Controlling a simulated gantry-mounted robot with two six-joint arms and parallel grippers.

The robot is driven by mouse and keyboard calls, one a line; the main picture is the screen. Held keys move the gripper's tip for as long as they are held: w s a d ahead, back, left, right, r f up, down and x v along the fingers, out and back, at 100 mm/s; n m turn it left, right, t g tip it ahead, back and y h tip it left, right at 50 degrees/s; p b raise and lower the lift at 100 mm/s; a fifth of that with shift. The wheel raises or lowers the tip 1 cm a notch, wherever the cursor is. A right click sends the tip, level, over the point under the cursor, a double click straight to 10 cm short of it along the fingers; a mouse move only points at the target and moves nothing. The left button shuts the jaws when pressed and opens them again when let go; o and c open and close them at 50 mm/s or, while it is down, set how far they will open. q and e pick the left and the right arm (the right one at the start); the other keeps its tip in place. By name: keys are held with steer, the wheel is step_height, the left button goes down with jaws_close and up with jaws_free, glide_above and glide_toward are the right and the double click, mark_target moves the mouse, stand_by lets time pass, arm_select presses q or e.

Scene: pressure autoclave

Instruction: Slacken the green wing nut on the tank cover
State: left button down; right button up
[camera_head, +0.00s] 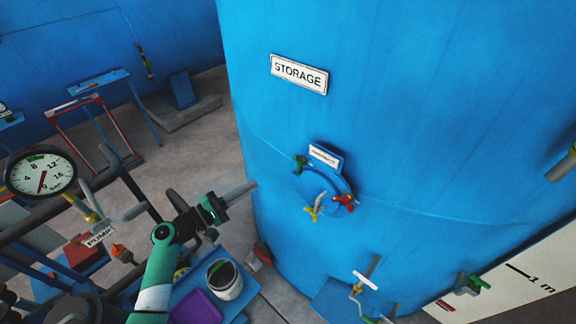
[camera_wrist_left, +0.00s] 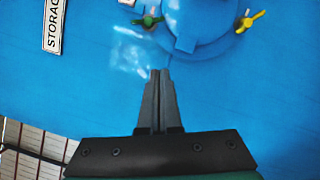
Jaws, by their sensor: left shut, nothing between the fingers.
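The round blue tank cover (camera_head: 325,184) is on the side of the large blue storage tank. The green wing nut (camera_head: 301,164) is on the cover's upper left edge in the head view. In the left wrist view the green wing nut (camera_wrist_left: 148,21) is at the top, just beyond my fingertips. My left gripper (camera_head: 254,185) is shut and empty, left of the cover and apart from the nut. In the left wrist view its fingers (camera_wrist_left: 160,74) are together and point toward the nut. My right gripper is not in view.
A red wing nut (camera_head: 343,203) and a yellow wing nut (camera_head: 313,213) are also on the cover's rim. A small sign (camera_head: 324,156) stands above it. A pressure gauge (camera_head: 41,172) and a white bucket (camera_head: 224,279) are at the left and below.

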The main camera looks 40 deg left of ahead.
mark_target(298, 167)
arm_select(q)
steer(key=b+x, duration=0.8)
steer(key=x, duration=0.2)
steer(key=shift+d+b, duration=0.1)
steer(key=shift+b, duration=0.3)
steer(key=d+p, duration=0.1)
steer(key=d+r+p, duration=0.1)
steer(key=shift+s+d+r, duration=0.15)
steer(key=shift+d+r, duration=0.05)
steer(key=shift+d, duration=0.1)
steer(key=shift+d+p, duration=0.3)
steer(key=shift+d, duration=0.2)
